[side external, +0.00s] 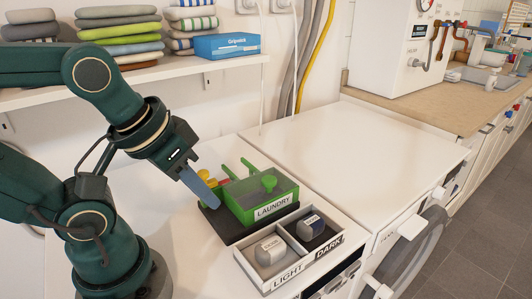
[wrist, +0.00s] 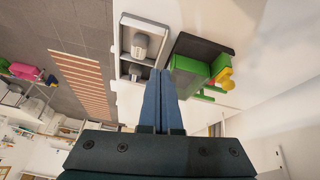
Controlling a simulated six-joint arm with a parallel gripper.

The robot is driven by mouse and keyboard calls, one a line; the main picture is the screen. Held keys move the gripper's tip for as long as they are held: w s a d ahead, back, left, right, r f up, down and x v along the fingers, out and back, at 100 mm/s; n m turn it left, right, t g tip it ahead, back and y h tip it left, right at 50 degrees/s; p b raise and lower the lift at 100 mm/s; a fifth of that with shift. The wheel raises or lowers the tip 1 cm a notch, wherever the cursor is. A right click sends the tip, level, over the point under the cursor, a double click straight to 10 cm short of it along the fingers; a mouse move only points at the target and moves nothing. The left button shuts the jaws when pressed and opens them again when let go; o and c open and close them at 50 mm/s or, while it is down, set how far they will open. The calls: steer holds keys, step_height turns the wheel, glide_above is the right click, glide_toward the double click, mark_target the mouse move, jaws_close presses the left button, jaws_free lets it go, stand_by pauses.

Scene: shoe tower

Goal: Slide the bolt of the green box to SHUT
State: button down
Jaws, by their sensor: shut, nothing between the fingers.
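The green box (side external: 243,211) with a LAUNDRY label stands on a dark base plate on the white worktop. In the wrist view the box (wrist: 186,76) and a yellow part (wrist: 226,84) lie right of the fingers. My gripper (side external: 214,203) has its blue fingers together and empty, close to the box's left side; contact is unclear. Its fingers also show in the wrist view (wrist: 160,75).
A shelf (side external: 150,75) with folded towels hangs behind. The white top (side external: 360,140) to the right is clear.

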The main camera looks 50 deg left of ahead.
steer(key=w+a+r+n+g+y, duration=0.1)
steer(key=a+n+g, duration=0.3)
steer(key=a+n, duration=0.4)
steer(key=w+a+r+n+g+y, duration=0.1)
steer(key=a+r+n+g, duration=0.3)
steer(key=n, duration=1.2)
steer(key=w+a, duration=0.1)
steer(key=a, duration=0.3)
steer(key=shift+w+a+n+y, duration=0.4)
step_height(320, 180, down, 10)
steer(key=shift+w+d, duration=0.2)
steer(key=shift+d, duration=0.05)
